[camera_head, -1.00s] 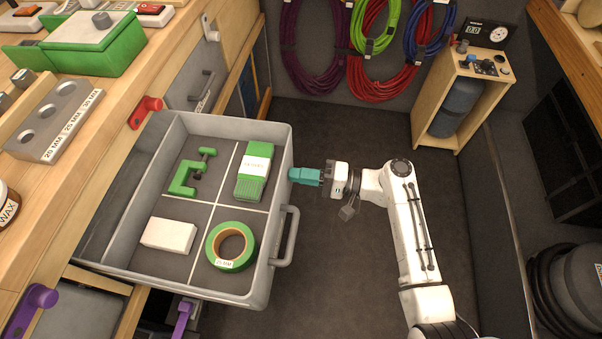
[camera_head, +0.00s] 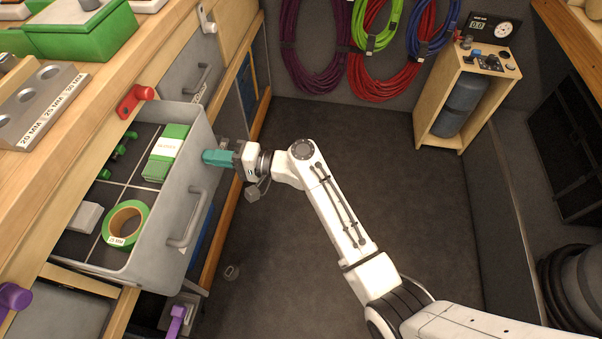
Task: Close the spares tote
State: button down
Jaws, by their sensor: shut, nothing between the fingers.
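The spares tote (camera_head: 172,207) is a grey drawer-like bin at the left, partly slid into the wooden bench. Its front wall with a grey bar handle (camera_head: 187,222) faces right. Inside, in divided compartments, lie a green and white box (camera_head: 167,152), a green tape roll (camera_head: 127,223), a white block (camera_head: 85,218) and a green clamp (camera_head: 119,157). The bench edge hides the tote's back part. My gripper (camera_head: 208,158) has teal fingers, shut and empty. Its tips are at the tote's front wall, above the handle, and look to be touching it.
A red handle (camera_head: 136,100) sticks out of the bench just behind the tote. A purple handle (camera_head: 177,318) shows below it. Coiled cords (camera_head: 380,60) hang on the back wall, with a wooden cabinet (camera_head: 465,97) at right.

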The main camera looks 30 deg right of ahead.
jog(key=b+x, duration=0.6)
jog(key=x, duration=0.7)
jog(key=shift+a+f, duration=0.15)
jog(key=shift+w+a+b, duration=0.45)
jog(key=shift+a+b, duration=0.05)
jog(key=shift+w+r, duration=0.15)
jog(key=shift+r, duration=0.15)
jog(key=shift+a+r, duration=0.1)
